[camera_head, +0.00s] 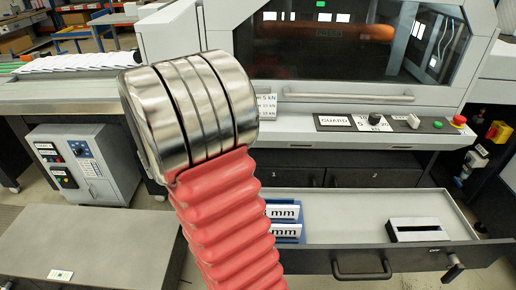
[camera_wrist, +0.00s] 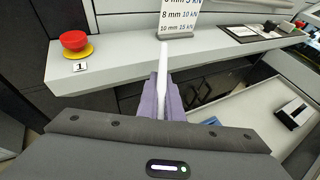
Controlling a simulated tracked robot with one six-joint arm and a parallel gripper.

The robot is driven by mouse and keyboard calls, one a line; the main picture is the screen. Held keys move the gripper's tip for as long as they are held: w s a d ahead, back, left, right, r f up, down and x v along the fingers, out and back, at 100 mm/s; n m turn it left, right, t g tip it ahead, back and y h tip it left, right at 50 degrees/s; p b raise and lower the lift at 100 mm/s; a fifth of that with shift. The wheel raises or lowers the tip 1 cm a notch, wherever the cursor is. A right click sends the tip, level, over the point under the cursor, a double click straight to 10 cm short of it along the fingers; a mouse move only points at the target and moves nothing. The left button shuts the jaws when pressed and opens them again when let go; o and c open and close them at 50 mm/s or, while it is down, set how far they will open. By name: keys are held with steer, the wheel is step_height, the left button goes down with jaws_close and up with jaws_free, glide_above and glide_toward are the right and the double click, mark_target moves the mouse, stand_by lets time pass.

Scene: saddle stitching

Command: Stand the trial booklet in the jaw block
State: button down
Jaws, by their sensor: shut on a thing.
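In the wrist view my gripper's (camera_wrist: 163,98) purple fingers are shut on a thin white upright strip, which looks like the trial booklet (camera_wrist: 164,62) seen edge-on. A white block with a dark slot, which looks like the jaw block (camera_wrist: 293,113), lies in the open drawer, to the right of my gripper and apart from it. It also shows in the head view (camera_head: 417,236), at the drawer's right side, with its slot empty. My gripper and the booklet do not show in the head view, where my red arm hides the middle.
Blue blocks marked "mm" (camera_head: 284,232) lie in the drawer (camera_head: 345,205). A machine with a guard window (camera_head: 330,50) stands behind. The drawer's middle is bare.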

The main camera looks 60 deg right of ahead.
steer(key=w+a+r+n+t, duration=0.2)
steer(key=w+a+n+t, duration=0.25)
steer(key=w+a, duration=0.45)
steer(key=w+a+r+n+t+y, duration=0.1)
steer(key=w+a+n+t+y, duration=0.1)
steer(key=a, duration=0.8)
steer(key=w+a+r+n+t+y, duration=0.1)
steer(key=w+a+n+t+y, duration=0.2)
steer(key=a, duration=0.7)
steer(key=w+a+r+n+t+y, duration=0.1)
steer(key=w+a+n+t+y, duration=0.2)
steer(key=w+a, duration=0.3)
steer(key=a+n+y, duration=0.1)
steer(key=a, duration=0.4)
steer(key=shift+w+n, duration=0.25)
steer(key=shift+n, duration=0.1)
steer(key=shift+a+r, duration=0.1)
